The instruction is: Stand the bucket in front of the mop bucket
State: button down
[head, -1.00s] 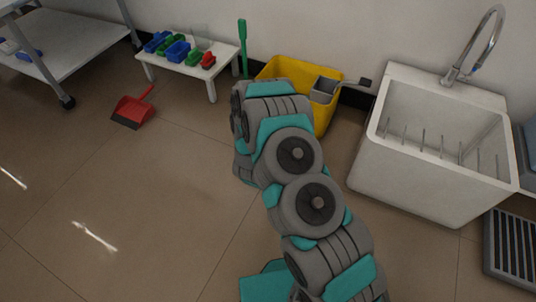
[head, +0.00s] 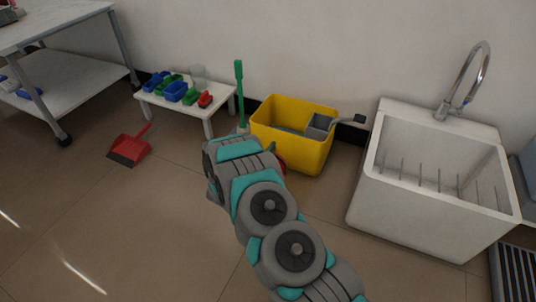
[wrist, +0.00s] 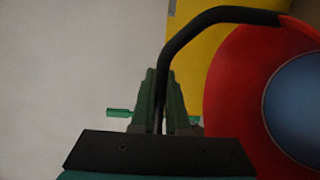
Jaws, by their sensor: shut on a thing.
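The yellow mop bucket (head: 305,150) stands on the floor against the back wall, with a grey wringer (head: 320,123) at its right. My gripper (wrist: 162,88) is shut on the dark bent handle (wrist: 222,14) of the red bucket (wrist: 232,90). The bucket's round red side with a blue middle fills the right of the wrist view, and yellow shows behind it. In the head view my arm hides the gripper and most of the bucket. Only a red sliver (head: 282,162) shows, overlapping the mop bucket's lower left. Whether the bucket touches the floor cannot be told.
A low white table (head: 212,105) with several small coloured items stands left of the mop bucket, with a green-handled tool (head: 240,90) between them. A white sink (head: 425,205) is at right. A red dustpan (head: 130,148) lies on the floor at left. The middle floor is clear.

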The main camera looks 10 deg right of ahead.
jog(key=f, duration=0.1)
jog(key=w+f, duration=0.1)
jog(key=f, duration=0.1)
jog(key=shift+w+a+f, duration=0.25)
jog(key=shift+w+a, duration=0.05)
jog(key=shift+a, duration=0.1)
jog(key=shift+b, duration=0.3)
jog(key=c, duration=0.9)
grip_release()
jog(key=shift+f, duration=0.15)
jog(key=v, duration=1.2)
